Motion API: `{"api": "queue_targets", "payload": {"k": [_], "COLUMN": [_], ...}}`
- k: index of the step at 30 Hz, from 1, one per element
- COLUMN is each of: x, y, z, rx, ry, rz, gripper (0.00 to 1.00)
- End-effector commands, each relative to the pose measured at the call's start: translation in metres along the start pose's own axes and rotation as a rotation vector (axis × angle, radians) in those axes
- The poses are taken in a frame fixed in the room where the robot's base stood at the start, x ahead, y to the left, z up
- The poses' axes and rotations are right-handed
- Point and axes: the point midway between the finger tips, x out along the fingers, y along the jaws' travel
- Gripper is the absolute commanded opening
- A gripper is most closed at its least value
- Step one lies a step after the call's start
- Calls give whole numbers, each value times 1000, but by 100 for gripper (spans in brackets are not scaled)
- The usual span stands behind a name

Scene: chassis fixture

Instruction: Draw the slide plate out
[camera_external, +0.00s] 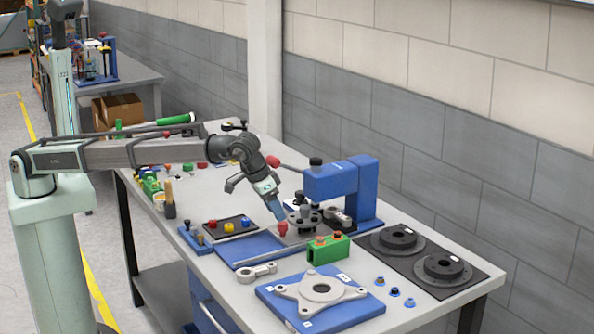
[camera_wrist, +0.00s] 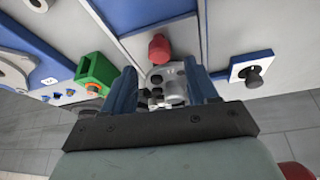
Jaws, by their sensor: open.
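The slide plate (camera_external: 297,239) is a flat grey plate at the front of the blue chassis fixture (camera_external: 331,183), with a red knob (camera_external: 283,228) at its near left end. A dark round part with upright pegs (camera_external: 304,220) sits on or over the plate. My gripper (camera_external: 278,212) points down just above the red knob, its blue fingers apart. In the wrist view the red knob (camera_wrist: 160,47) lies just beyond my open gripper (camera_wrist: 162,72), in line with the gap. Nothing is between the fingers; whether they touch the knob cannot be told.
A blue bed (camera_external: 248,250) extends left of the plate, its top clear. A green block (camera_external: 328,247) stands close in front, with a metal link (camera_external: 257,272) nearby. A red-tipped lever (camera_external: 273,161) sticks out behind my wrist. A blue plate (camera_external: 320,318) lies at the front edge.

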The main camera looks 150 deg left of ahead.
Motion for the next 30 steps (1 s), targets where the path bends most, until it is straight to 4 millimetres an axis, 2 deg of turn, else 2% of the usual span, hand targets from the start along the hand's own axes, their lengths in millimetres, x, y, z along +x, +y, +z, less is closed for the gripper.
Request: {"api": "queue_targets", "payload": {"k": [3, 9, 15, 23, 30], "x": [20, 40, 49, 49, 49], "y": [0, 0, 0, 0, 0], "z": [0, 0, 0, 0, 0], "rx": [0, 0, 0, 0, 0], "ry": [-1, 0, 0, 0, 0], "rz": [-1, 1, 1, 1, 1], "gripper": [58, 58, 58, 58, 36]}}
